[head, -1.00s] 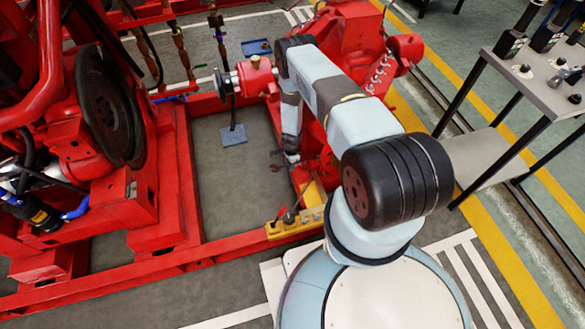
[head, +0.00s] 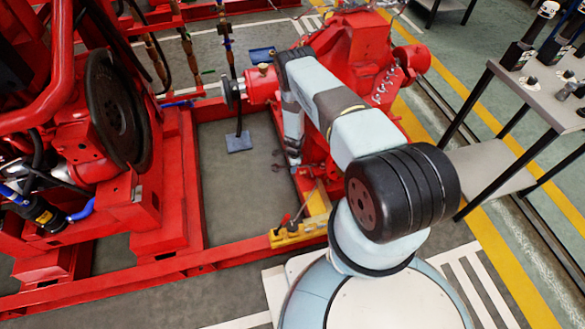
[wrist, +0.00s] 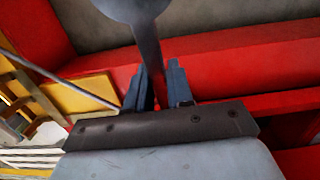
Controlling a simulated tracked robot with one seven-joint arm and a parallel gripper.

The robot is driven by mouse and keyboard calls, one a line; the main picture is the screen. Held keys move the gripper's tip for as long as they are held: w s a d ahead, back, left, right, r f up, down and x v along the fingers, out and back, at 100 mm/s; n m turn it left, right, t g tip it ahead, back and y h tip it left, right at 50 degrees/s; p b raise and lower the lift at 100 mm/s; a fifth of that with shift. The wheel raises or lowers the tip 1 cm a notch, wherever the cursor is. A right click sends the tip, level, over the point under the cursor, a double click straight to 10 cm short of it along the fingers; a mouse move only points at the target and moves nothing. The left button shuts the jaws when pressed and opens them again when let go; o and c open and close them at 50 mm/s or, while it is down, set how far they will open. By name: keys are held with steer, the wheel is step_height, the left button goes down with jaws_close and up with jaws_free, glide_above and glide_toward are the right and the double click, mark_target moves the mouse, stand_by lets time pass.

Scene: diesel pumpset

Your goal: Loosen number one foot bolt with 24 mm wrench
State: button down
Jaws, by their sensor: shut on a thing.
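My gripper (wrist: 155,90) has two blue-grey fingers closed on the handle of a grey metal wrench (wrist: 148,45). The wrench runs up the wrist view to a broad rounded end at the top edge. In the head view my gripper (head: 293,158) is low beside the red pump (head: 350,50), over the right rail of the red base frame. A small dark shape shows just left of it; I cannot tell whether it is the wrench. I cannot make out the number one foot bolt in either view, nor whether the wrench touches it.
The red base frame (head: 190,262) surrounds a bare grey floor area left of my gripper. A yellow block (head: 298,233) with a thin rod sits at the frame's near right corner. The engine flywheel (head: 110,112) is at left. A grey tool table (head: 545,95) stands at right.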

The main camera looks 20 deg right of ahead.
steer(key=shift+f, duration=0.6)
steer(key=shift+s+d+f+n, duration=0.1)
steer(key=shift+s+d+n, duration=0.4)
steer(key=shift+s+n, duration=0.95)
steer(key=shift+s+d+n, duration=0.55)
steer(key=shift+s+n, duration=0.4)
steer(key=shift+s, duration=0.9)
steer(key=shift+s+d+f+n, duration=0.1)
steer(key=shift+s+d+n, duration=0.4)
steer(key=shift+s+n, duration=0.95)
steer(key=shift+s+d+n, duration=0.4)
steer(key=shift+s+d, duration=0.05)
steer(key=shift+s, duration=0.2)
steer(key=shift+s+d+n, duration=0.35)
steer(key=shift+s+d, duration=0.1)
steer(key=shift+s, duration=0.15)
steer(key=shift+r, duration=0.15)
